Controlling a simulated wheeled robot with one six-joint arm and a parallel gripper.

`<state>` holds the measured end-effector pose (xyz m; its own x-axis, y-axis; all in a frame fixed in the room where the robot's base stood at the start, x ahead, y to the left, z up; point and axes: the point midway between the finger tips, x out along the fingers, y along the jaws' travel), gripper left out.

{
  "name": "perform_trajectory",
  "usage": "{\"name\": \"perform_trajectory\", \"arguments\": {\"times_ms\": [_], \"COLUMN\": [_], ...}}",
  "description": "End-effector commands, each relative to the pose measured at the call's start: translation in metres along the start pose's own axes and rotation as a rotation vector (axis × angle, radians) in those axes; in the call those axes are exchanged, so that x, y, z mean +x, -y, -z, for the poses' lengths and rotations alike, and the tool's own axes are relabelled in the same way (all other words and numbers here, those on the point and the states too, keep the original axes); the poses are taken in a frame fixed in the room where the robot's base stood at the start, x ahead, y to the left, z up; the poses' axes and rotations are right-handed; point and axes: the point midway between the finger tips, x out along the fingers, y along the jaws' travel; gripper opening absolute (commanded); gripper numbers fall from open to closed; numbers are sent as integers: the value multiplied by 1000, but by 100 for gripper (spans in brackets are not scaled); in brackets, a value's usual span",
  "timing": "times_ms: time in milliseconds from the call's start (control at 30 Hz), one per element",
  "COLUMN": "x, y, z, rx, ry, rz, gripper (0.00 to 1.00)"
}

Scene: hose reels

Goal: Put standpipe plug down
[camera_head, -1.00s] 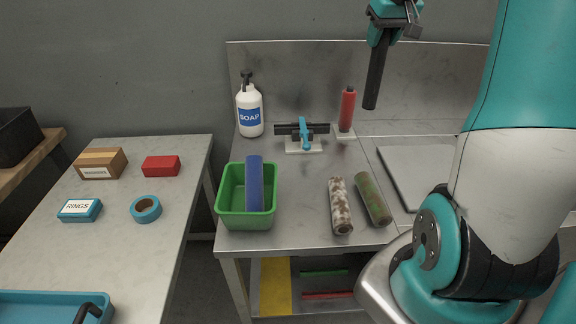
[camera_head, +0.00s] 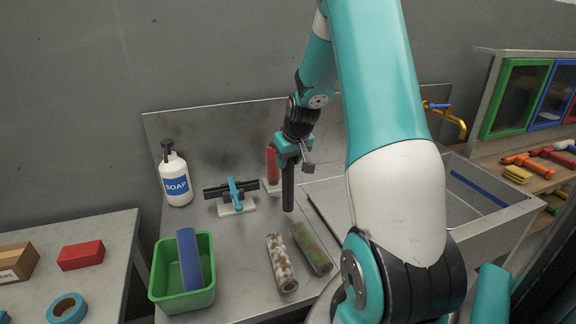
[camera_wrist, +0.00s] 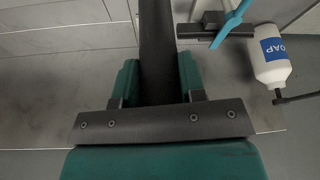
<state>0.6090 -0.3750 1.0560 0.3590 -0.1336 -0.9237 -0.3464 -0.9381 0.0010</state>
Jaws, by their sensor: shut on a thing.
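The standpipe plug, a long black rod (camera_head: 288,192), hangs nearly upright below my gripper (camera_head: 290,158) in the head view. My gripper is shut on its upper part. In the wrist view the plug (camera_wrist: 157,45) runs between the two teal fingers, and its far end is cut off by the frame. The plug is over the metal counter (camera_head: 240,258), behind two worn cylinders. Whether its lower end touches the counter cannot be told.
A black bar with a blue lever (camera_head: 234,195), a soap bottle (camera_head: 175,176) and a red cylinder (camera_head: 271,163) stand behind. A green bin (camera_head: 182,302) with a blue roll is at left. Rusty (camera_head: 281,262) and mottled green (camera_head: 312,248) cylinders lie in front. A sink (camera_head: 470,200) is right.

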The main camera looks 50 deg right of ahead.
Motion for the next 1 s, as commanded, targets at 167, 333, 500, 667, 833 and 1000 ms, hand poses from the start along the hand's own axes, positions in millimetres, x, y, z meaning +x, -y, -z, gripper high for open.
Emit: {"name": "perform_trajectory", "arguments": {"times_ms": [167, 333, 500, 667, 833, 1000], "x": [20, 22, 24, 24, 24, 19], "y": [0, 0, 0, 0, 0, 0], "z": [-8, -9, -10, -10, -10, -8], "rx": [0, 0, 0, 0, 0, 0], "ry": [1, -1, -1, 0, 0, -1], "rz": [1, 0, 0, 0, 0, 0], "gripper": [0, 0, 0, 63, 63, 63]}}
